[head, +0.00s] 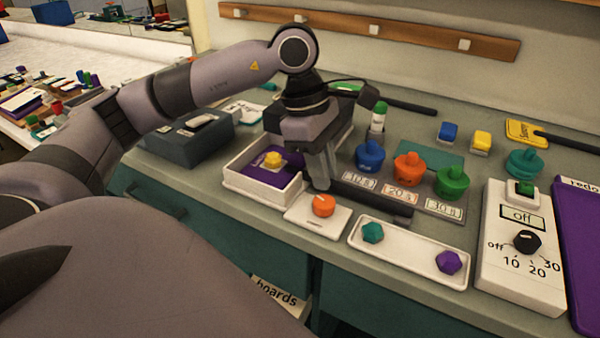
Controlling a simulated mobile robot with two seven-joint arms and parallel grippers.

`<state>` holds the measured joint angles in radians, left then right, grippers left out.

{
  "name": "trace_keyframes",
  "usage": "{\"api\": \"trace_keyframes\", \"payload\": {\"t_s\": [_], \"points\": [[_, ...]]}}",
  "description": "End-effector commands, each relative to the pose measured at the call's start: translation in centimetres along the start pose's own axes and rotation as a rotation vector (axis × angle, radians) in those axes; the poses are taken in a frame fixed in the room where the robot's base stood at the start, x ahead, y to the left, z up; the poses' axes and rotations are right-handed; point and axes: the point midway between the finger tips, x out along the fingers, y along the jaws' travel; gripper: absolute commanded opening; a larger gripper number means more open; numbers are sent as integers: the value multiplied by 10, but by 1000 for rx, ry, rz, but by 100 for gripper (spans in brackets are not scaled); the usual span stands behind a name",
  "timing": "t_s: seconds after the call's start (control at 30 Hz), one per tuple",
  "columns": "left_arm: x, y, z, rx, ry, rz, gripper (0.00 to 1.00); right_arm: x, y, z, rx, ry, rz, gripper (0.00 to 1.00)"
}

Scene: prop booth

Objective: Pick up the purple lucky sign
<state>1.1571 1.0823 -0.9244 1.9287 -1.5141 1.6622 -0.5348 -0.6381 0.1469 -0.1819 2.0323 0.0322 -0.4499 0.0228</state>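A flat purple piece (272,179) lies in the white open box, partly behind my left gripper; any lettering on it is unreadable, so I cannot confirm it is the lucky sign. A yellow knob-like piece (273,159) sits on or over it. My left gripper (319,184) points down at the right wall of the box. A dark bar (372,198) runs right from its fingertips; whether it joins the purple piece is hidden. The finger gap and any contact cannot be made out. My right gripper is not in view.
The white box (258,188) stands near the counter's front edge. Orange-knob plate (323,206), white tray (412,250) and timer box (523,245) stand to its right. Blue, orange and green knobbed pieces stand behind. A purple board (583,240) lies far right; a yellow sign (523,131) lies behind.

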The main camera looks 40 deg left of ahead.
Motion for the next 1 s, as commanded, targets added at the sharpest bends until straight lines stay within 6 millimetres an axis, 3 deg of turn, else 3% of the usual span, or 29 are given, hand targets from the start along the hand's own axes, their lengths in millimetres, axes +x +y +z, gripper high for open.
{"api": "trace_keyframes", "payload": {"t_s": [0.57, 1.0], "points": [[-7, -6, 8, 4, -1, 2, 0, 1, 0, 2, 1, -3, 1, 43], [-59, -6, 22, 1, -2, 3, 0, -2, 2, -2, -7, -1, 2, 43]]}}
